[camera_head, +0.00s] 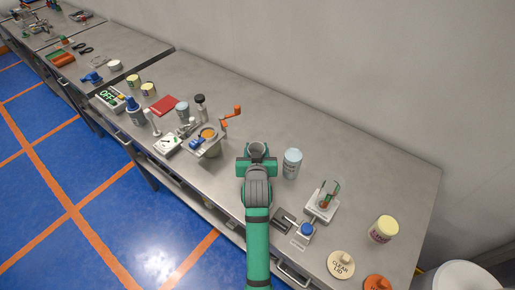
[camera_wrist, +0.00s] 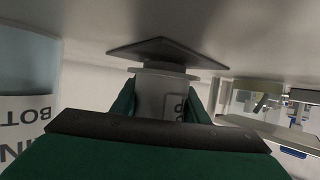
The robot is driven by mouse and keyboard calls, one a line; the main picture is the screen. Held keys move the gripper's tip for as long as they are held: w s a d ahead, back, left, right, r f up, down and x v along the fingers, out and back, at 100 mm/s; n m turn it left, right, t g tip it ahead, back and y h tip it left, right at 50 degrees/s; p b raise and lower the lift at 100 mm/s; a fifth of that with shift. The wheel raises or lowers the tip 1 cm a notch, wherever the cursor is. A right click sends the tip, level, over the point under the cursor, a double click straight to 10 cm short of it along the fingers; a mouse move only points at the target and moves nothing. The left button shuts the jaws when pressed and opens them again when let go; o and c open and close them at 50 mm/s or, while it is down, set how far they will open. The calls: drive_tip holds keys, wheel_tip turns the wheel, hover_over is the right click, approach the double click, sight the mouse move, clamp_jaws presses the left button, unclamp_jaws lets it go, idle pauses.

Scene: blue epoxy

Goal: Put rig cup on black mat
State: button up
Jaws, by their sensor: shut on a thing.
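The rig cup (camera_head: 257,149) is a small grey cup held between the jaws of my gripper (camera_head: 256,163). In the wrist view, which looks upside down, the grey cup (camera_wrist: 160,95) with part of a label shows between the green fingers. The black mat (camera_wrist: 166,50) is a dark flat diamond shape on the table, directly at the cup's base end. I cannot tell whether the cup touches the mat or hangs just above it. In the head view the mat is hidden by my gripper and the cup.
A labelled bottle (camera_head: 292,163) stands close right of my gripper; it also shows in the wrist view (camera_wrist: 25,95). An orange-handled crank (camera_head: 231,121) and a metal pot (camera_head: 211,143) stand to the left. A white stand (camera_head: 321,206) is at lower right. The table behind is clear.

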drive_tip(key=shift+f, duration=0.15)
drive_tip(key=o, duration=1.1)
drive_tip(key=shift+c, duration=0.2)
drive_tip(key=shift+s+r, duration=0.15)
drive_tip(key=shift+r, duration=0.1)
drive_tip(key=v, duration=1.1)
drive_tip(key=shift+s+r, duration=0.15)
drive_tip(key=shift+s, duration=0.05)
drive_tip(key=shift+s, duration=0.15)
